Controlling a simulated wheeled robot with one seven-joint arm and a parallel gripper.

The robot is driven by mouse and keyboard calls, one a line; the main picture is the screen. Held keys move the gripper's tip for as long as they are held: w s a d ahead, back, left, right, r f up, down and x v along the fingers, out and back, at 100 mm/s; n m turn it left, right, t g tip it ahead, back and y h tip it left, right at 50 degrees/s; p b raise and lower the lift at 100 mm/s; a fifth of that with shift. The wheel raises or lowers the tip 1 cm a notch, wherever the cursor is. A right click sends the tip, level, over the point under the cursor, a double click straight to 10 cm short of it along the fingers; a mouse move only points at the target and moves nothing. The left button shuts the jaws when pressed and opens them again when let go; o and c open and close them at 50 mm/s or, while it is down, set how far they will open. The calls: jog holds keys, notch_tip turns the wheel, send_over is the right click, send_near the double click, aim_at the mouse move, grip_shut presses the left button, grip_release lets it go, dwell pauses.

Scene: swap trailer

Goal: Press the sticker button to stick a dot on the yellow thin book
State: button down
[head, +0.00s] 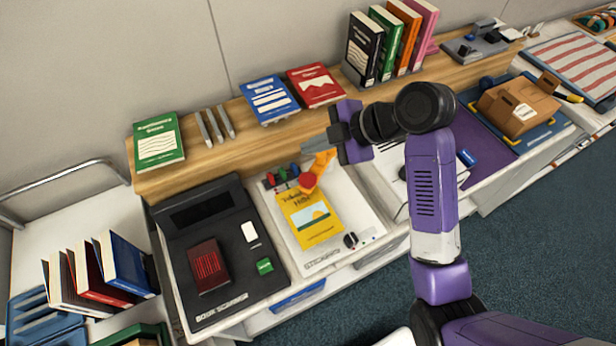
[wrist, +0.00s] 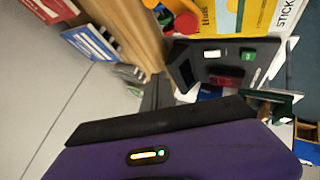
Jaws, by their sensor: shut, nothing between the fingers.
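The yellow thin book (head: 312,222) lies flat on the white sticker board (head: 351,203); part of it shows at the top of the wrist view (wrist: 245,14). An orange applicator with a red round part (head: 307,181) stands at the book's far edge. Green, red and blue knobs (head: 282,175) sit at the board's back left. I cannot tell which part is the sticker button. My gripper (head: 306,140) is shut and empty, above and behind the applicator, apart from the book.
A black book scanner (head: 180,255) with a dark red book (head: 207,266) stands left of the board. A wooden shelf (head: 225,160) behind carries a green book (head: 158,140), blue and red books and several upright books. A purple mat (head: 478,128) lies to the right.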

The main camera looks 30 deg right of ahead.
aim_at(312, 181)
jog(key=shift+f+b, duration=3.35)
jog(key=shift+f, duration=1.05)
jog(key=shift+f+b, duration=0.3)
jog(key=shift+f, duration=0.1)
jog(key=shift+f+b, duration=0.55)
jog(key=shift+f, duration=0.15)
jog(key=shift+r, duration=0.1)
jog(key=shift+r+p, duration=0.9)
jog(key=shift+r, duration=0.15)
jog(key=shift+r+p, duration=2)
jog(key=shift+r, duration=0.55)
